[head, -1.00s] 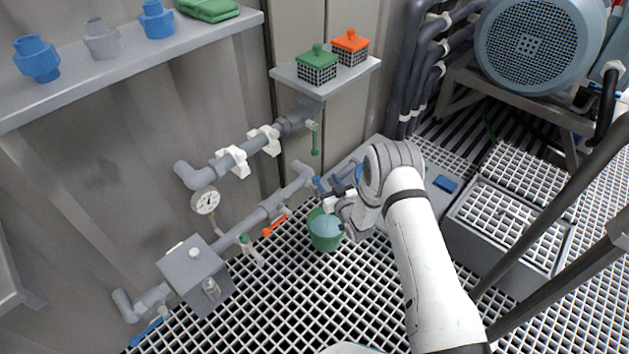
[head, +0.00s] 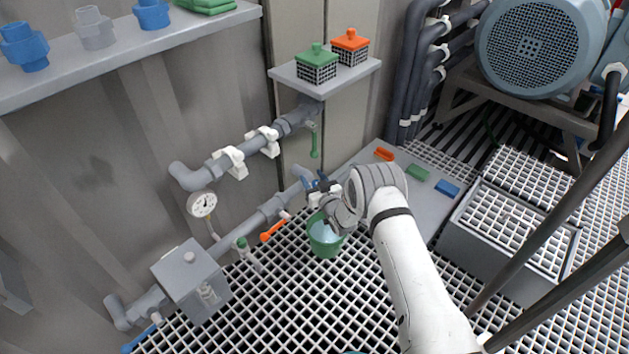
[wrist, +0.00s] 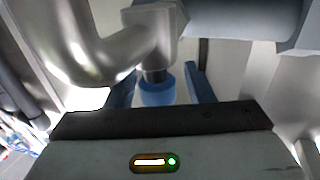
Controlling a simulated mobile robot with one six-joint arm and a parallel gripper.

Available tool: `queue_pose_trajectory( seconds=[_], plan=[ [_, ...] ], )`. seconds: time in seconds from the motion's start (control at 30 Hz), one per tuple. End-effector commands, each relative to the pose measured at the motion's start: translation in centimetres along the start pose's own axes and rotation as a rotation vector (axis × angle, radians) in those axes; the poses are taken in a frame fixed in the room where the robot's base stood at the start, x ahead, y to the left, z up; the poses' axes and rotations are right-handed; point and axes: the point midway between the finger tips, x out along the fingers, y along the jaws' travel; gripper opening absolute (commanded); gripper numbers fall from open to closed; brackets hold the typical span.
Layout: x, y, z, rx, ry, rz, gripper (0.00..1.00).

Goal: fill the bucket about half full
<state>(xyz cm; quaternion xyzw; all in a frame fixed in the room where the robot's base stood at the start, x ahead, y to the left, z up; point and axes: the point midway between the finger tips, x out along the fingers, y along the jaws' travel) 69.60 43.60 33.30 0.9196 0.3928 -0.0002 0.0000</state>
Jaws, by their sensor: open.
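The green bucket (head: 326,251) stands upright on the grating floor. Pale blue water (head: 324,233) shows inside it; my arm covers part of its right rim, so the exact level is hard to tell. My gripper (head: 318,184) is above and behind the bucket, at the end of the lower grey pipe. In the wrist view its two blue fingers (wrist: 161,88) are apart. A blue round piece (wrist: 158,93) on the underside of a grey pipe fitting (wrist: 150,40) shows between them. I cannot tell whether the fingers touch it.
An orange lever (head: 273,230) and a green-topped valve (head: 246,250) sit along the lower pipe, left of the bucket. A pressure gauge (head: 202,204) hangs above. Orange, green and blue blocks (head: 418,173) lie on a grey plate to the right. Grating in front is clear.

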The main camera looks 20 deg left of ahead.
Motion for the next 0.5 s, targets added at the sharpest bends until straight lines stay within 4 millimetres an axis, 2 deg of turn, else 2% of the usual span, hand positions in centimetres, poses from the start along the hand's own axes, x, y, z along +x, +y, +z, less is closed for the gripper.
queue_pose_trajectory(
  seconds=[0.1, 0.5],
  plan=[
    [-0.01, -0.03, -0.02, 0.000, 0.000, 0.000, 0.47],
    [-0.01, -0.13, -0.01, 0.000, 0.000, -0.002, 0.14]
  ],
)
